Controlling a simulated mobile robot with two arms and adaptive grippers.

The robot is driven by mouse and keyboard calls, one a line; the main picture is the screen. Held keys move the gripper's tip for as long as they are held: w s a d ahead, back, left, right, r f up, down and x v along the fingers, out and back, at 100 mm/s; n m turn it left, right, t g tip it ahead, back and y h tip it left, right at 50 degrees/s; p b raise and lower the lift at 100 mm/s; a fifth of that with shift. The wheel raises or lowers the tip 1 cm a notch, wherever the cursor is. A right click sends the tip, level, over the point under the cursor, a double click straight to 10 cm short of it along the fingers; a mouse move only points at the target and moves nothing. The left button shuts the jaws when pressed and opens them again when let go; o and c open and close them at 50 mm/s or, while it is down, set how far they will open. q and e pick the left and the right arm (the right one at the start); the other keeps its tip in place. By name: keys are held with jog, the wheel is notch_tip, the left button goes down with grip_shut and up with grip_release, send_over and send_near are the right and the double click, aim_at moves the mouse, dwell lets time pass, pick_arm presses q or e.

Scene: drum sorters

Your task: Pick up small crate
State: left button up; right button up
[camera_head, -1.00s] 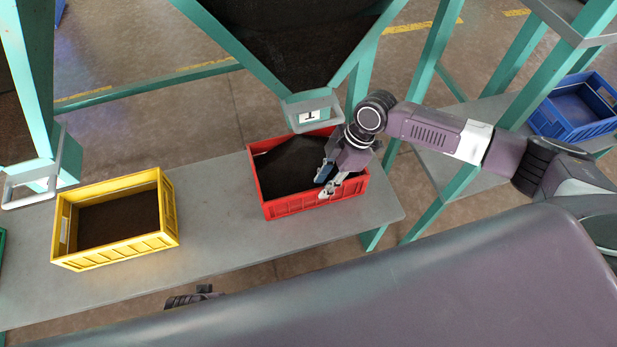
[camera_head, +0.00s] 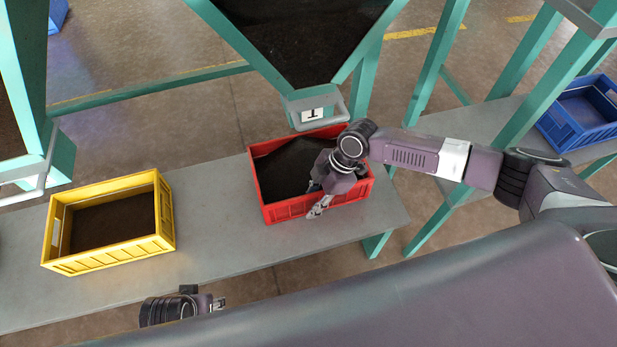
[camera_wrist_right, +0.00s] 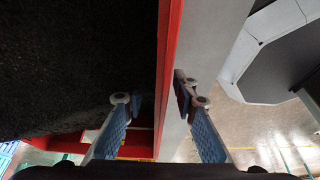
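A red crate (camera_head: 268,185) filled with dark granular material stands on the grey table under a hopper. My right gripper (camera_head: 317,198) is at its near wall. In the right wrist view the gripper (camera_wrist_right: 158,100) is open, with one finger inside the crate and the other outside; the red rim (camera_wrist_right: 168,60) runs between them. I cannot tell if either finger touches the wall. A yellow crate (camera_head: 110,258) with dark contents stands on the table to the left. Part of my left arm's end (camera_head: 205,303) shows at the bottom; its fingers are not clear.
The grey table (camera_head: 215,220) is bare between the red and yellow crates. A teal-framed hopper (camera_head: 305,45) hangs just behind and above the red crate. A blue crate (camera_head: 560,130) stands on another table at right, beyond teal posts (camera_head: 435,75).

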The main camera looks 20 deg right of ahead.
jog(key=shift+c, duration=0.4)
grip_shut()
jog(key=shift+w+a+r, duration=0.15)
jog(key=shift+r, duration=0.1)
